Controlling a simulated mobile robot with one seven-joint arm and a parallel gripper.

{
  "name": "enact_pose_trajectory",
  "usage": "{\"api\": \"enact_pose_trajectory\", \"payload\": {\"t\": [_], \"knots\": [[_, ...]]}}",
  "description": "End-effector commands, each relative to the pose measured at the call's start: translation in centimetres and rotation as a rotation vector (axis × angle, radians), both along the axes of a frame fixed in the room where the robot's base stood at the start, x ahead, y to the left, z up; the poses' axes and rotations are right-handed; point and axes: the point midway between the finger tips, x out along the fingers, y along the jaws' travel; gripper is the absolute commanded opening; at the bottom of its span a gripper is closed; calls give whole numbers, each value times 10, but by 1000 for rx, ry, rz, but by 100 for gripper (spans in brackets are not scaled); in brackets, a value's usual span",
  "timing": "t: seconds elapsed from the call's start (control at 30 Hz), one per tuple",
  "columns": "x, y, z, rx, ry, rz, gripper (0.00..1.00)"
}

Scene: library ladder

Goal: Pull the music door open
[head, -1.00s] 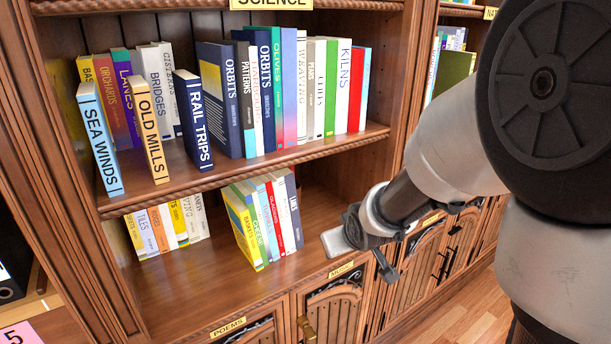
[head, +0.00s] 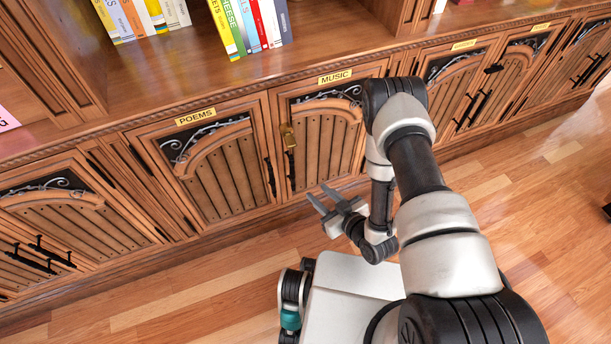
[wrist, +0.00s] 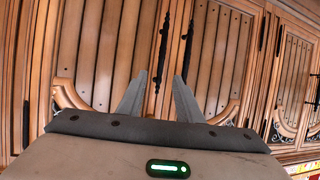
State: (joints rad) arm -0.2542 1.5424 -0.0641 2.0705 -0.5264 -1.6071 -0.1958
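The music door (head: 325,135) is a shut wooden cabinet door under a yellow MUSIC label (head: 335,77). In the wrist view, which looks upside down, the open fingers (wrist: 158,92) point toward two neighbouring black handles (wrist: 163,50). The brass fitting does not show there. My arm covers part of the door's right side in the head view.
The shut poems door (head: 215,165) adjoins on the left, with its own black handle (head: 270,177) close to the music handle. More shut doors (head: 455,85) run to the right. Books (head: 250,22) stand on the shelf above. Wooden floor (head: 180,285) in front is clear.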

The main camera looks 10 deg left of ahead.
Motion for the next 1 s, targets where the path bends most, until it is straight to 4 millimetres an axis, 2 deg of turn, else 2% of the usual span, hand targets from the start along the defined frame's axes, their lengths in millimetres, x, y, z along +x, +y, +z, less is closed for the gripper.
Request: {"api": "enact_pose_trajectory", "payload": {"t": [0.07,0.17,0.8,1.0], "knots": [[-5,2,-6,11,-2,5,33],[-1,7,-9,14,-4,6,33],[83,94,-59,14,-4,5,33],[100,111,-68,12,-3,4,33]]}}
